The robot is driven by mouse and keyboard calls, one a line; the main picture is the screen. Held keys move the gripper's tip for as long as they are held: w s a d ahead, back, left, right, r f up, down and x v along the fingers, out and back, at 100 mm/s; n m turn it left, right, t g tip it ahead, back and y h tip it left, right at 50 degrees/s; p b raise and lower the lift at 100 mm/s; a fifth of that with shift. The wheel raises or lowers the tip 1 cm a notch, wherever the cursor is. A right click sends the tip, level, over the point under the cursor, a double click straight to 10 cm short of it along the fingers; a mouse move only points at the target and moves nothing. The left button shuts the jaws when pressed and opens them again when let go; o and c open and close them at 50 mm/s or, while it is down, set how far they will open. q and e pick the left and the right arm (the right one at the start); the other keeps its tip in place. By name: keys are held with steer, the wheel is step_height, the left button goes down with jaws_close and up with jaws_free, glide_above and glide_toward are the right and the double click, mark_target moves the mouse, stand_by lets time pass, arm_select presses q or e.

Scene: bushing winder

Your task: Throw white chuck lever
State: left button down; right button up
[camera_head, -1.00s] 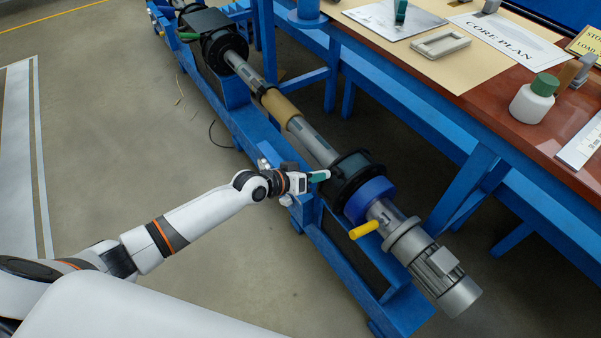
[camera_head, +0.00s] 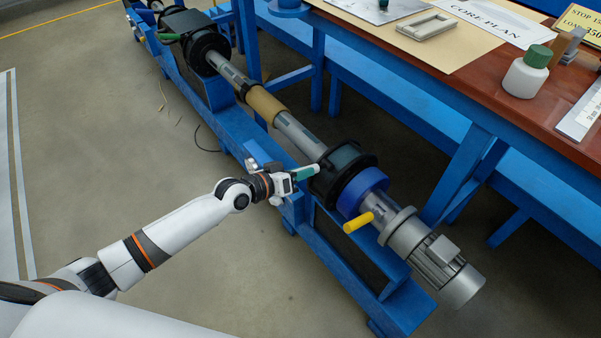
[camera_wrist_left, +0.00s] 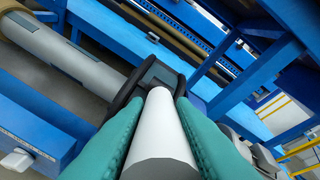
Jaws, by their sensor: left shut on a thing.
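The white chuck lever (camera_wrist_left: 160,130) is a plain white cylinder between the two teal finger pads of my left gripper (camera_wrist_left: 165,125) in the left wrist view. The fingers are shut on it from both sides. In the head view my left gripper (camera_head: 303,174) is at the left side of the black chuck (camera_head: 342,168). A white end of the lever shows just past the fingertips, by the chuck. The fingers hide much of the lever there. My right gripper is not in view.
Right of the chuck are a blue collar (camera_head: 362,191), a yellow handle (camera_head: 358,222) and a grey motor (camera_head: 443,267). A shaft with a tan sleeve (camera_head: 264,103) runs to the upper left. A blue bench (camera_head: 470,150) stands behind. The floor in front is clear.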

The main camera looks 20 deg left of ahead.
arm_select(q)
steer(key=c, duration=1.2)
jaws_free()
steer(key=shift+c, duration=0.2)
steer(key=shift+s+a+r, duration=0.1)
steer(key=shift+s+a, duration=0.25)
steer(key=shift+s, duration=0.1)
steer(key=s+a, duration=0.8)
steer(key=s, duration=0.3)
steer(key=shift+a+r, duration=0.25)
steer(key=shift+r, duration=0.05)
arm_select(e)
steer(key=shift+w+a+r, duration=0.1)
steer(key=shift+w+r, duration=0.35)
